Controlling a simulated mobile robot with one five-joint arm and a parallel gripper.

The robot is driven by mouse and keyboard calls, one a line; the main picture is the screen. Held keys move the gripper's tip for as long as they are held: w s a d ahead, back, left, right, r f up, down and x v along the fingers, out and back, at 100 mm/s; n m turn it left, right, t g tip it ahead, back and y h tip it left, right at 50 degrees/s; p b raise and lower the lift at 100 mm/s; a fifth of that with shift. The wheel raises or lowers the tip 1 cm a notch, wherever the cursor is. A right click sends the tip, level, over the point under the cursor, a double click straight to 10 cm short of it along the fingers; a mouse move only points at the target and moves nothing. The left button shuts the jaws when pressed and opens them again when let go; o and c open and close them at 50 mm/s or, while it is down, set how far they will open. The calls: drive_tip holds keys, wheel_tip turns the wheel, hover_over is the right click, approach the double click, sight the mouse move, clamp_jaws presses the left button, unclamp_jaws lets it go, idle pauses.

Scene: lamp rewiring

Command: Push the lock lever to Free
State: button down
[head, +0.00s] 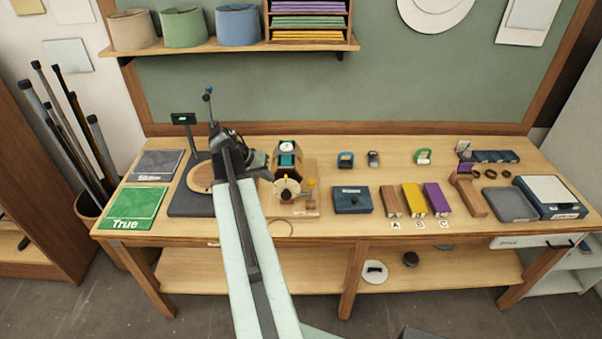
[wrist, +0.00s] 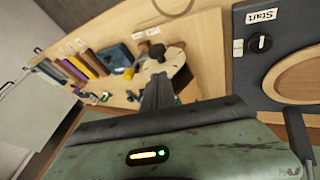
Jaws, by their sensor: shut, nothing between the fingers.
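A wooden fixture (head: 308,208) stands left of the table's middle. It carries a round pale disc (head: 287,190) and an upright yellow-topped piece (head: 311,184) at its right. I cannot tell for sure which part is the lock lever, and no "Free" mark is readable. My gripper (head: 262,160) is up left of the fixture, partly hidden by my arm. In the wrist view my gripper (wrist: 157,55) is shut and empty, its tip overlapping the disc (wrist: 172,65). Contact cannot be told.
A dark base (head: 183,205) with a wooden ring lies at the left; a "Start" knob (wrist: 262,43) shows in the wrist view. A blue box (head: 352,200) and coloured blocks (head: 413,200) stand right of the fixture. The table's front strip is mostly clear.

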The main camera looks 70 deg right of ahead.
drive_tip(key=s+d+r+m+g, duration=0.1)
drive_tip(key=s+d, duration=0.3)
drive_tip(key=s, duration=0.1)
drive_tip(key=shift+s+r+m, duration=0.25)
drive_tip(key=shift+r+m, duration=0.05)
drive_tip(key=shift+r, duration=0.05)
